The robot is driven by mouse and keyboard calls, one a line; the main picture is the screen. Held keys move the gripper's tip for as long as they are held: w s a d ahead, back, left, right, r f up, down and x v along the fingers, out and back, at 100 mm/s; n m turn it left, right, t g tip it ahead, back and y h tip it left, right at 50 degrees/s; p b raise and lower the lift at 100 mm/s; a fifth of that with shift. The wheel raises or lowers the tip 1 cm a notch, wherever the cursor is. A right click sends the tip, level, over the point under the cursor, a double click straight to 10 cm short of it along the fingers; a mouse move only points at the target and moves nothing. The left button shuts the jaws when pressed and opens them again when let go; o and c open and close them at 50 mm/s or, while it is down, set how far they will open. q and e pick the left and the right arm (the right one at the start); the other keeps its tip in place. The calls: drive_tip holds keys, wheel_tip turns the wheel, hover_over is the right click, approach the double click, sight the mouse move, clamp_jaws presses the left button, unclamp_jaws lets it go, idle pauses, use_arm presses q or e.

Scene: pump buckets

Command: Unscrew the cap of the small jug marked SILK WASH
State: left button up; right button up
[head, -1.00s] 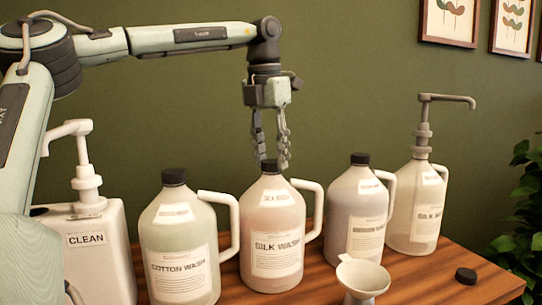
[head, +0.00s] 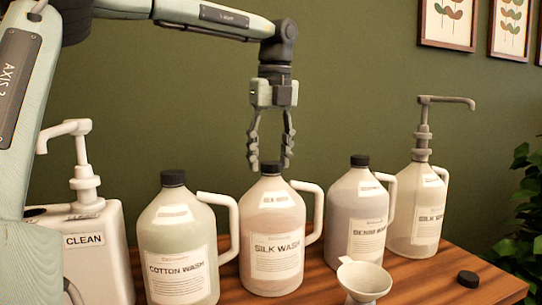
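The small jug marked SILK WASH (head: 272,228) stands upright on the wooden table, pinkish, with a white handle on its right. Its dark cap (head: 271,167) is on its neck. My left gripper (head: 271,160) points straight down over this jug, its two fingertips at cap height on either side of the cap. The fingers are spread; I cannot tell whether they touch the cap. My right gripper is not in view.
The COTTON WASH jug (head: 178,240) stands close on the left and the DENIM WASH jug (head: 352,215) on the right, both capped. Pump containers stand at both ends (head: 418,210). A funnel (head: 362,282) and a loose dark cap (head: 468,279) are in front.

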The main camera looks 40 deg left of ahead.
use_arm(q)
drive_tip(key=shift+d, duration=0.1)
idle(0.5)
drive_tip(key=shift+r+m+p, duration=0.15)
drive_tip(key=shift+m+p, duration=0.15)
drive_tip(key=shift+m, duration=0.1)
drive_tip(key=shift+m+p, duration=0.5)
drive_tip(key=shift+m, duration=0.4)
drive_tip(key=shift+m+t, duration=0.3)
drive_tip(key=shift+m, duration=0.5)
drive_tip(key=shift+m+h, duration=0.3)
drive_tip(key=shift+m, duration=0.7)
drive_tip(key=m, duration=0.3)
drive_tip(key=shift+f, duration=0.2)
drive_tip(key=m+h, duration=0.1)
drive_tip(key=m, duration=0.4)
drive_tip(key=shift+m, duration=0.4)
drive_tip(key=shift+c, duration=0.3)
